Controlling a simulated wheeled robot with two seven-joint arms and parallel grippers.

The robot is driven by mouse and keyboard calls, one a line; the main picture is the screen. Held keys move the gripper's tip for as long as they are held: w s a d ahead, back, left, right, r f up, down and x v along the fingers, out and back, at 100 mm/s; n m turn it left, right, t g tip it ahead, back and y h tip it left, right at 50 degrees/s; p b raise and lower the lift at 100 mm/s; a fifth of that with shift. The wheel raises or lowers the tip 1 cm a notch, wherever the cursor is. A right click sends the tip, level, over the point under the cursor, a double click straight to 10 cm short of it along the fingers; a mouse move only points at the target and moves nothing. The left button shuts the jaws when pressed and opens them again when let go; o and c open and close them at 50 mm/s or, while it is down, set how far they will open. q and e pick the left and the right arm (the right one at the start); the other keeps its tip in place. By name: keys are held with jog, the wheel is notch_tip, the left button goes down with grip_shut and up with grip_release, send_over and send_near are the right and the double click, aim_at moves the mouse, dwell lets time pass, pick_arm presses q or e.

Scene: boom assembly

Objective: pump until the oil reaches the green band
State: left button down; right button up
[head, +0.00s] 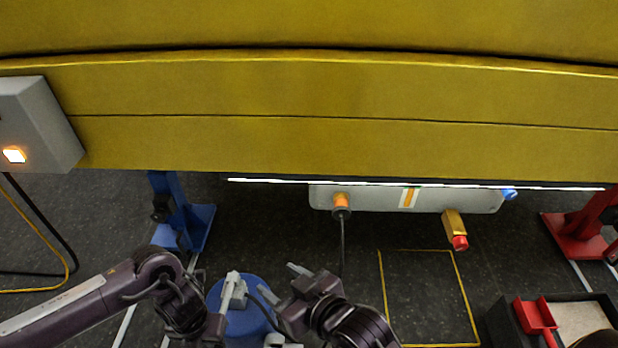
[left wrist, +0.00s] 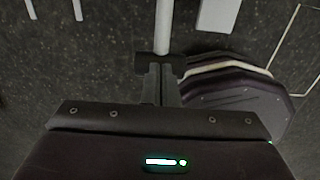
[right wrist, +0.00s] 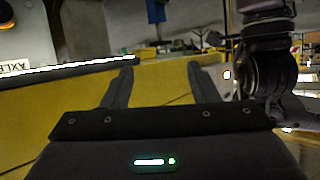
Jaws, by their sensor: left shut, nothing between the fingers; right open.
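The grey axle housing (head: 375,198) hangs under the yellow boom. A small upright gauge strip (head: 409,198) on it shows orange, white and a little green at its top; the oil level is too small to read. A dark hose (head: 343,245) drops from an orange fitting (head: 341,200). The blue drum (head: 250,320) stands below, with a pale pump part (head: 232,290) above it. My left gripper (left wrist: 160,75) is shut and empty, its tips close to a pale rod (left wrist: 163,25); contact cannot be told. My right gripper (right wrist: 160,80) is open and empty, right of the pale part.
The yellow boom (head: 300,90) spans the top. A blue stand (head: 180,215) and a red stand (head: 585,225) flank the housing. A yellow, red-tipped part (head: 455,230) hangs above a yellow-outlined floor square (head: 382,290). A dark tray with a red bin (head: 535,315) is at lower right.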

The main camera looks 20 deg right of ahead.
pick_arm(q)
jog(key=shift+f+b, duration=0.35)
jog(key=shift+f, duration=0.1)
jog(key=shift+f+b, duration=0.3)
jog(key=shift+f, duration=0.05)
jog(key=shift+f+b, duration=0.3)
jog(key=shift+f, duration=0.1)
jog(key=shift+f+b, duration=0.35)
jog(key=shift+f, duration=0.05)
pick_arm(e)
notch_tip(320, 180, up, 19)
jog(key=w+t+y, duration=0.2)
jog(key=t+y, duration=0.1)
jog(key=t, duration=0.6)
jog(key=shift+d+y, duration=0.4)
dwell(2.8)
jog(key=shift+f, duration=0.2)
